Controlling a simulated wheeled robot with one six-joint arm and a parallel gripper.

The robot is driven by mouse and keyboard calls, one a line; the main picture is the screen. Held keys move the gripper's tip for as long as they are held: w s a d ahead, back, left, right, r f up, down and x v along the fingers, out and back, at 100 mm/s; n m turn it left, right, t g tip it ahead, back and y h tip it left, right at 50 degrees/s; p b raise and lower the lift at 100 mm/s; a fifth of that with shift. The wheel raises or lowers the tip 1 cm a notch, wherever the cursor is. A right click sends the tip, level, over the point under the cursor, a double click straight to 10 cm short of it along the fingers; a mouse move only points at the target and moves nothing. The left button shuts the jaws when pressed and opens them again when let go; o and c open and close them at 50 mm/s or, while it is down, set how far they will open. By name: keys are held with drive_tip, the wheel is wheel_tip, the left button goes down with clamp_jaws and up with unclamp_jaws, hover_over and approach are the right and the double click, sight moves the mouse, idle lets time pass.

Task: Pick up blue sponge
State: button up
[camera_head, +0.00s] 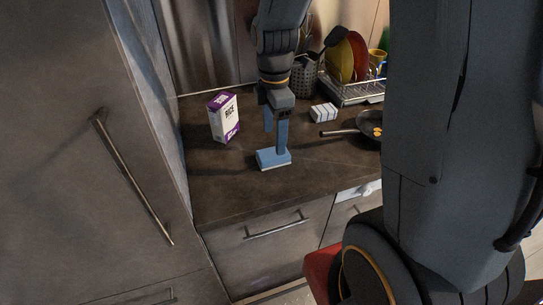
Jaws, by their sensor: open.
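The blue sponge (273,160) is a light blue block with a paler lower edge. It lies flat on the dark countertop (330,172) near its front edge. My gripper (275,143) points down right over the sponge, with its blue fingers apart. The right finger reaches down to the sponge's top or just behind it in the picture; I cannot tell whether it touches. The left finger looks shorter and ends higher. Nothing is held between the fingers. Part of the sponge's back edge is hidden by the finger.
A white and purple rice box (224,117) stands left of my gripper. A striped white block (323,113) lies to the right, near a pan (368,126) with orange pieces. A dish rack (358,92) with plates stands behind. The counter in front and left of the sponge is clear.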

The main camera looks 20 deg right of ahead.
sight(273, 153)
drive_tip(key=shift+a+f+p, duration=0.1)
drive_tip(key=shift+f+p, duration=0.8)
drive_tip(key=shift+f, duration=2.1)
drive_tip(key=c, duration=1.2)
drive_tip(key=shift+r, duration=0.1)
wheel_tip(273, 153, up, 10)
drive_tip(key=b, duration=0.2)
drive_tip(key=o, duration=0.4)
drive_tip(key=shift+c, duration=1.3)
